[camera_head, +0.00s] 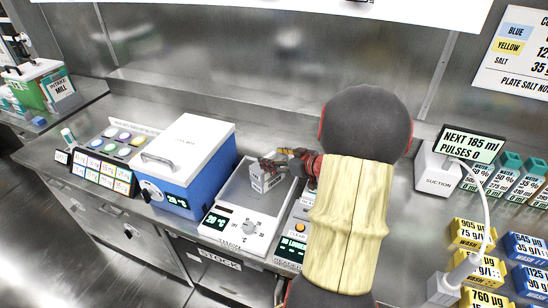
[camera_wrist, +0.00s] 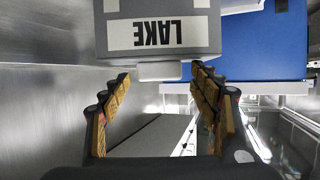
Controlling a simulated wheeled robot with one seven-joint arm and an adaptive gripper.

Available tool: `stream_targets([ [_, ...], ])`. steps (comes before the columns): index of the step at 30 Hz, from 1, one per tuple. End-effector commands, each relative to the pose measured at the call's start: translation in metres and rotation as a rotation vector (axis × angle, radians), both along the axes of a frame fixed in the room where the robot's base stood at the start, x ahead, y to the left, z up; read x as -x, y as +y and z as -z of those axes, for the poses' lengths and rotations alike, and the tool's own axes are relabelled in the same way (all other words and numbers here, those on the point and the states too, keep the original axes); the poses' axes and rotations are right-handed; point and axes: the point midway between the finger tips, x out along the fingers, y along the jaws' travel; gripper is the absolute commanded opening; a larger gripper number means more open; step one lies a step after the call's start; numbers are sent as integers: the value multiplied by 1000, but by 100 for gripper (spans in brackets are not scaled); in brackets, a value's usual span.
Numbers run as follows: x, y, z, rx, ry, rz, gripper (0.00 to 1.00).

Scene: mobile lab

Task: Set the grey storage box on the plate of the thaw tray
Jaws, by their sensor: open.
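The grey storage box (camera_head: 268,182), labelled LAKE, appears to stand upright on the plate of the thaw tray (camera_head: 238,198), toward its back right. Its underside contact is hard to make out. My gripper (camera_head: 275,162) is at the top of the box, coming from the right. In the wrist view the box (camera_wrist: 205,35) shows upside down, with a pale knob (camera_wrist: 160,72) toward my gripper (camera_wrist: 160,75). The fingers are open and apart, one on each side of the knob, with gaps showing. The box's lower part is outside the wrist view.
A blue cool box with a white lid (camera_head: 190,150) stands left of the thaw tray. Another device with an orange button (camera_head: 300,228) sits close on its right, partly behind my arm. A suction unit (camera_head: 436,172) and several blue and yellow blocks lie farther right. A metal wall runs behind.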

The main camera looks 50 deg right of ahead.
Motion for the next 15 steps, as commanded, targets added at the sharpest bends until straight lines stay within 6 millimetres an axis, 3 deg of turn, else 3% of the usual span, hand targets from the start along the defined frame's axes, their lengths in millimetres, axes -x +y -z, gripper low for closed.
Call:
stream_targets([
  [10,0,0,-4,2,-1,0,63],
  [15,22,1,-15,1,0,5,63],
])
